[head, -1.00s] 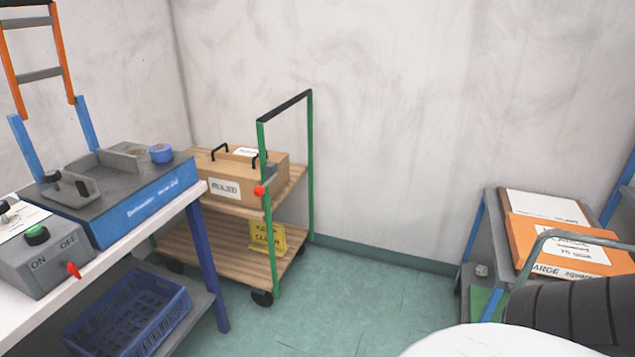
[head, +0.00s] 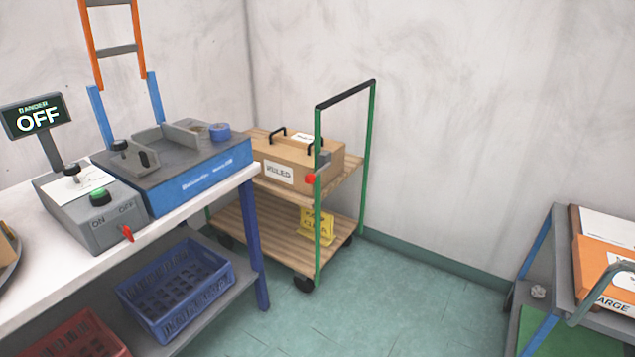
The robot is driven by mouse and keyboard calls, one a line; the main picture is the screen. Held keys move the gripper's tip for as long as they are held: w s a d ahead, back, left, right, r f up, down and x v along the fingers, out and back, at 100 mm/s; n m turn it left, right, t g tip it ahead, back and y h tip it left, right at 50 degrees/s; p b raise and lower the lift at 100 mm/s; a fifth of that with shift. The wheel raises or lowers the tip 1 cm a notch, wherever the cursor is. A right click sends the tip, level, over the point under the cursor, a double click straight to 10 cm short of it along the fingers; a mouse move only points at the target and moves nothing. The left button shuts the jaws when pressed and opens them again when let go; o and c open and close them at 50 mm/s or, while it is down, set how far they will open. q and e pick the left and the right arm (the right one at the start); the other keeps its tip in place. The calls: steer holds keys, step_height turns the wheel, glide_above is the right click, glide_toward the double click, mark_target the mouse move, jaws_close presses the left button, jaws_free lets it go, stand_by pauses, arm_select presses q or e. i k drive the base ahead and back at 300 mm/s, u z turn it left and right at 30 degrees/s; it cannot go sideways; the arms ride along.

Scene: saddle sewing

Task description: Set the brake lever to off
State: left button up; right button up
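A grey control box (head: 95,222) stands on the white table at the left. A small red lever (head: 127,233) sticks out at the box's right front, below the OFF mark. A red knob (head: 311,179) also sits on the green post of the wooden trolley (head: 270,233). No readable label says which is the brake lever. A display (head: 38,118) behind the box reads OFF. Neither gripper is in view.
A blue machine (head: 190,168) stands beside the box. A blue crate (head: 175,285) and a red crate (head: 75,335) are on the table's lower shelf. The trolley carries a cardboard box (head: 290,165). The green floor (head: 400,300) in the middle is clear.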

mark_target(310, 179)
steer(key=k, duration=0.6)
steer(key=u, duration=0.8)
steer(key=i, duration=1.7)
steer(key=z, duration=0.85)
